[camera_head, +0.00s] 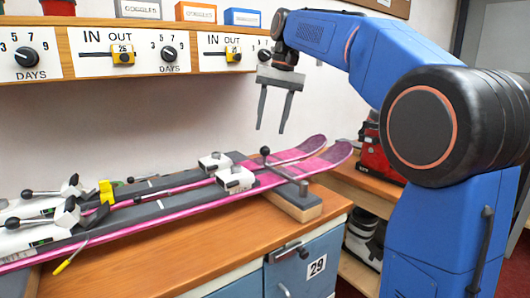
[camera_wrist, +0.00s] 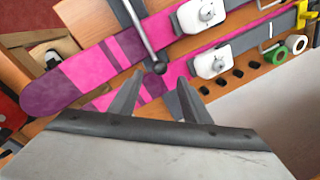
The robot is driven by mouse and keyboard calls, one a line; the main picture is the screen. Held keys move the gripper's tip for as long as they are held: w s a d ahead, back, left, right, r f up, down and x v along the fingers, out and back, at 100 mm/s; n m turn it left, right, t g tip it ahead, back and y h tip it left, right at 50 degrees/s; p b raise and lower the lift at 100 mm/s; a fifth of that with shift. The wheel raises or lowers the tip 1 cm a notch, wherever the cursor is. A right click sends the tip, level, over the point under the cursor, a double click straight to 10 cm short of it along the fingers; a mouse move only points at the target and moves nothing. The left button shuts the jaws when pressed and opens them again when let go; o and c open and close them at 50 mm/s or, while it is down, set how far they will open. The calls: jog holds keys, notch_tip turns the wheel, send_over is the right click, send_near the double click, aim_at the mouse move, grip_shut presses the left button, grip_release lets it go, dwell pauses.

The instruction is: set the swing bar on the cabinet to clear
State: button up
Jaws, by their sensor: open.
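The cabinet (camera_head: 334,244) has a blue door labelled 29. A short metal bar (camera_head: 288,251) with a dark end lies nearly level across its top edge. Another rod (camera_head: 284,168), ended by a black ball (camera_head: 265,151), crosses the pink skis from a post on a wooden block. I cannot tell for certain which is the swing bar. My gripper (camera_head: 270,130) is open and empty, pointing down above the black ball. In the wrist view the ball (camera_wrist: 160,67) shows between the fingertips (camera_wrist: 160,77). The short bar is not seen there.
The skis (camera_head: 135,222) with white bindings lie along the wooden bench top (camera_head: 178,254). A shelf (camera_head: 75,72) with dials and sliders hangs above. Red boots (camera_head: 376,150) stand at right, beside my arm. The space before the doors looks free.

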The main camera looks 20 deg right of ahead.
aim_at(266, 149)
jog(key=f, duration=0.3)
jog(key=a+f, duration=0.1)
jog(key=f, duration=0.5)
jog(key=shift+w+a+f, duration=0.1)
jog(key=shift+w+a, duration=0.15)
jog(key=shift+a, duration=0.15)
jog(key=shift+c, duration=0.4)
grip_shut()
jog(key=shift+d, duration=0.1)
